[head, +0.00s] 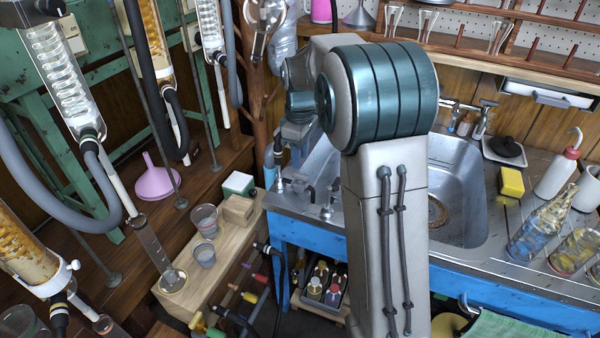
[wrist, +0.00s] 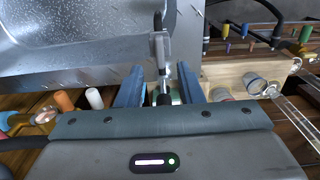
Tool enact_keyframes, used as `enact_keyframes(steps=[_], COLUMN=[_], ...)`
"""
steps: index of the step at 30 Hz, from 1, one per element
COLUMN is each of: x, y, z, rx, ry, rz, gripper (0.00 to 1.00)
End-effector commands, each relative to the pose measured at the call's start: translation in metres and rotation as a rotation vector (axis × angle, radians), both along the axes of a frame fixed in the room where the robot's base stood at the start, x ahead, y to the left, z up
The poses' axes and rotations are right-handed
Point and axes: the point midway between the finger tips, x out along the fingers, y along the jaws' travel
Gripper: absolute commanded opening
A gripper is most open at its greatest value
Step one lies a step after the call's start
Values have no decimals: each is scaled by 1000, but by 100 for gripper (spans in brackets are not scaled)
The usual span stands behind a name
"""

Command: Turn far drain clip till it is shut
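In the wrist view a grey metal clip (wrist: 160,48) with a dark lower end stands between the two blue fingers of my gripper (wrist: 159,85). A gap shows on each side of it, so my gripper is open around it, not pressed on it. Its lower end is partly hidden by my gripper body. In the head view my gripper (head: 273,160) points down at the sink's left rim, partly hidden behind my arm. A small metal fitting (head: 279,184) is just below it; I cannot tell whether this is the same clip. Another fitting (head: 326,211) stands nearer on the rim.
The metal sink (head: 460,180) lies to the right, partly behind my arm. A wooden bench (head: 230,262) with beakers (head: 204,218) and a measuring cylinder (head: 155,245) is at left. Coloured taps (head: 247,283) on hoses stick out below. Glass condensers (head: 65,75) hang at far left.

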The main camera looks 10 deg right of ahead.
Motion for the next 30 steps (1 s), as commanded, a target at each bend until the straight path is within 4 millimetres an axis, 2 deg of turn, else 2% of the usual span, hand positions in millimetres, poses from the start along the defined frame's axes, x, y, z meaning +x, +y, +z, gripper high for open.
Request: enact_keyframes(steps=[1, 3, 9, 21, 24, 25, 30], x=[0, 0, 0, 0, 0, 0, 0], y=[0, 0, 0, 0, 0, 0, 0], z=[-13, -25, -48, -54, -54, -54, -54], rx=[0, 0, 0, 0, 0, 0, 0], ry=[2, 2, 0, -1, -1, -1, -1], rz=[0, 0, -1, -1, -1, -1, -2], gripper=[34, 34, 34, 34, 6, 0, 0])
